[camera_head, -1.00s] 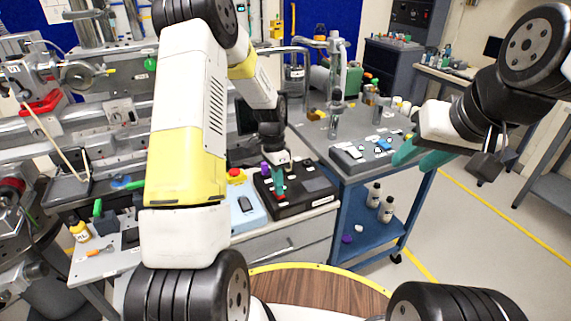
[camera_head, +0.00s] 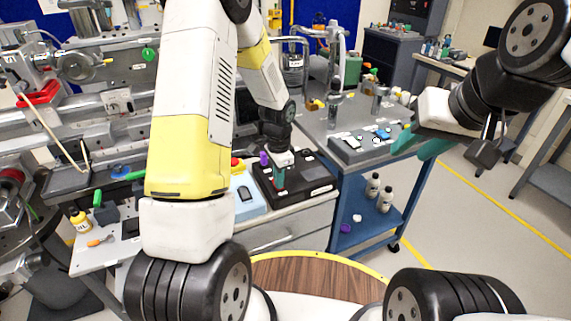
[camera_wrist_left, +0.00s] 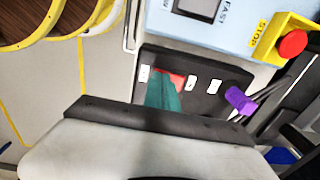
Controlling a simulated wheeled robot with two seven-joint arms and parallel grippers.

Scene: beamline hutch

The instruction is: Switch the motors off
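My left gripper (camera_head: 279,180) points down at a black control box (camera_head: 316,187) on the bench. In the left wrist view, its teal fingers (camera_wrist_left: 163,95) are together, with their tips over the black box (camera_wrist_left: 215,88). A red part (camera_wrist_left: 177,77) of the box shows right beside the tips, mostly hidden by them; I cannot tell whether they touch it. White labels (camera_wrist_left: 190,84) sit on the box near it. No object shows between the fingers. My right gripper (camera_head: 420,146) is open and empty, in the air at the right.
A light blue box (camera_head: 245,203) adjoins the black box and carries a yellow STOP housing with a red button (camera_wrist_left: 293,43).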

